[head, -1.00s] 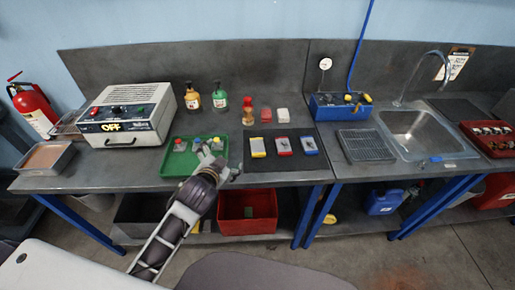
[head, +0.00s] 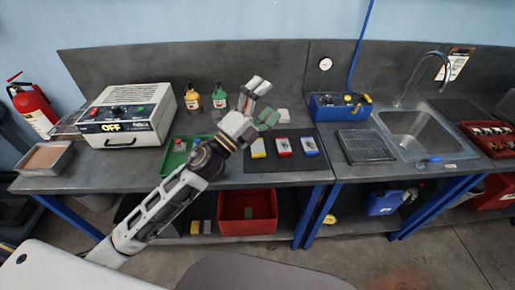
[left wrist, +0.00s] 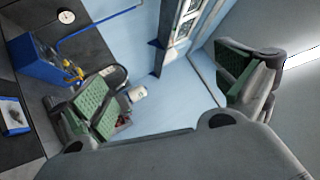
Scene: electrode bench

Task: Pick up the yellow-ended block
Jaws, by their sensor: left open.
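The yellow-ended block (head: 257,148) is white with a dark mark and a yellow end. It lies on the dark mat (head: 270,166) in the head view, at the left of a row with a red-ended block (head: 283,147) and a blue-ended block (head: 308,146). My left gripper (head: 262,103) is open and empty, raised above and behind the block's place in the picture. In the left wrist view my open fingers (left wrist: 165,85) have nothing between them. The blue-ended block (left wrist: 14,115) shows at that view's left edge; the yellow-ended one does not show there.
My left arm hides much of the green tray (head: 168,168). A power box marked OFF (head: 125,115) and two bottles (head: 192,98) stand left. A blue box (head: 340,107), wire rack (head: 365,146) and sink (head: 415,130) are right. A white piece (head: 283,115) sits behind the mat.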

